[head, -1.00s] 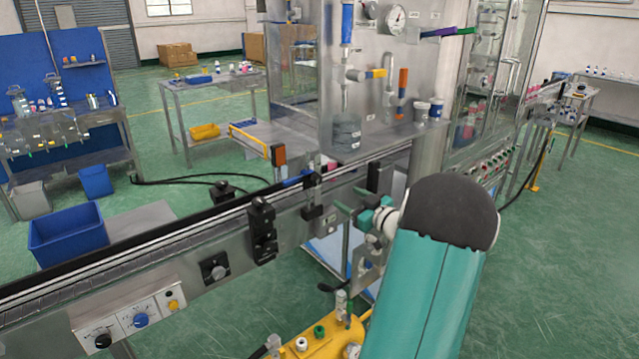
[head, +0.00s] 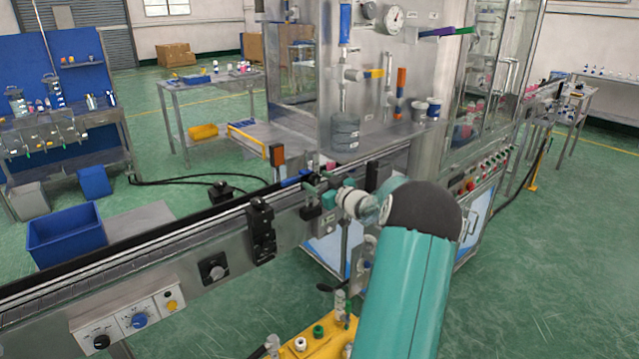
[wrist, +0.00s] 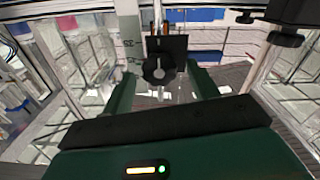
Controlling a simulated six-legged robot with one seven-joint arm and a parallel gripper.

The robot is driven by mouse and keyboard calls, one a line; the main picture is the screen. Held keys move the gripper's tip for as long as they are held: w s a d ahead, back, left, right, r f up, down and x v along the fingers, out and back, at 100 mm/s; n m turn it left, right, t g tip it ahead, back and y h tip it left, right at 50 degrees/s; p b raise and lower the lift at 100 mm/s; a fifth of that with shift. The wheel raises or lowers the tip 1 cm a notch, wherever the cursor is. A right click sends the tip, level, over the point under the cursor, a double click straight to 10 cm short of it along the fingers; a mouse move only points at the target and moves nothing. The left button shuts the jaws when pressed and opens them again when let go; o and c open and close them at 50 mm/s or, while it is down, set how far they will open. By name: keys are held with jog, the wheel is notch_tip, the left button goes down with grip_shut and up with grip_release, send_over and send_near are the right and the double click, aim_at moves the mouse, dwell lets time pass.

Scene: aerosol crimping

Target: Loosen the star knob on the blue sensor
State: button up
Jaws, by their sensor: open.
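A black star knob (wrist: 159,70) is in the upper middle of the wrist view, in front of a dark bracket plate. It lies between the two green fingers of my gripper (wrist: 162,78), which are open with a gap on each side of the knob. The blue sensor (head: 292,181) shows as a small blue body at the conveyor's far rail in the head view. My gripper (head: 318,191) is just to the right of it, over the conveyor edge. In the head view the gripper mostly hides the knob, and contact cannot be told.
The conveyor (head: 120,262) runs across the left, with a black clamp block (head: 261,232) on its near side. A clear-walled machine stands behind the gripper. A yellow fixture (head: 325,340) is below my arm. Open green floor lies to the right.

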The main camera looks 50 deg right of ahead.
jog(key=shift+c, duration=0.3)
jog(key=c, duration=0.9)
jog(key=n, duration=0.4)
jog(key=shift+a+n, duration=0.1)
jog(key=shift+n, duration=0.2)
jog(key=n, duration=0.4)
jog(key=shift+n, duration=0.3)
jog(key=n, duration=0.4)
jog(key=shift+f, duration=0.15)
jog(key=shift+n, duration=2.2)
